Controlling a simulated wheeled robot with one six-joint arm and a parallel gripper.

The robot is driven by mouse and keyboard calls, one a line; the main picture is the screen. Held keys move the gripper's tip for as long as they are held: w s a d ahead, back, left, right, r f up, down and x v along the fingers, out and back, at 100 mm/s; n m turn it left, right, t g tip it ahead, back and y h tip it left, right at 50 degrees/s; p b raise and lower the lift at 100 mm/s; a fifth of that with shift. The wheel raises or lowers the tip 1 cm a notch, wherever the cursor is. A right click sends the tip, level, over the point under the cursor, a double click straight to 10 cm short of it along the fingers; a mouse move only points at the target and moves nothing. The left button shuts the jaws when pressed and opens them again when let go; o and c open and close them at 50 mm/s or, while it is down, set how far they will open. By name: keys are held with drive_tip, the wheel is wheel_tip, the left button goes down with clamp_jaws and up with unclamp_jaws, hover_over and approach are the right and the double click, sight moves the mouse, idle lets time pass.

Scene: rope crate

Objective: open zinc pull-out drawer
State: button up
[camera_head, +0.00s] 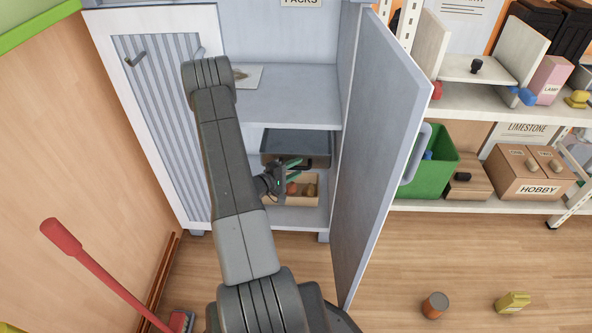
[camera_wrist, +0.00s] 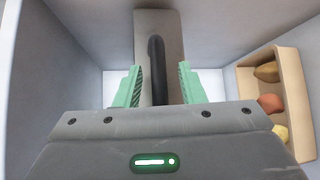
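The zinc drawer (camera_head: 296,143) is a dark blue-grey box under the shelf inside the open cabinet. How far out it stands is hard to tell. In the wrist view its front panel (camera_wrist: 144,30) carries a black bar handle (camera_wrist: 156,60). My gripper (camera_head: 288,167) is at the drawer's front, low in the cabinet. In the wrist view its green fingers (camera_wrist: 158,86) are open, one on each side of the handle, with visible gaps between them and the bar. The near end of the handle is hidden by the gripper body.
A cardboard box (camera_wrist: 246,105) of roundish items sits below the drawer, close to my gripper. The blue-grey cabinet door (camera_head: 378,140) stands open at the right; the white slatted door (camera_head: 100,50) is at the left. A can (camera_head: 435,305) and a yellow block (camera_head: 513,302) lie on the floor.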

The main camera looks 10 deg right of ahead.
drive_tip(key=shift+w+d, duration=0.15)
drive_tip(key=shift+d, duration=0.15)
clamp_jaws()
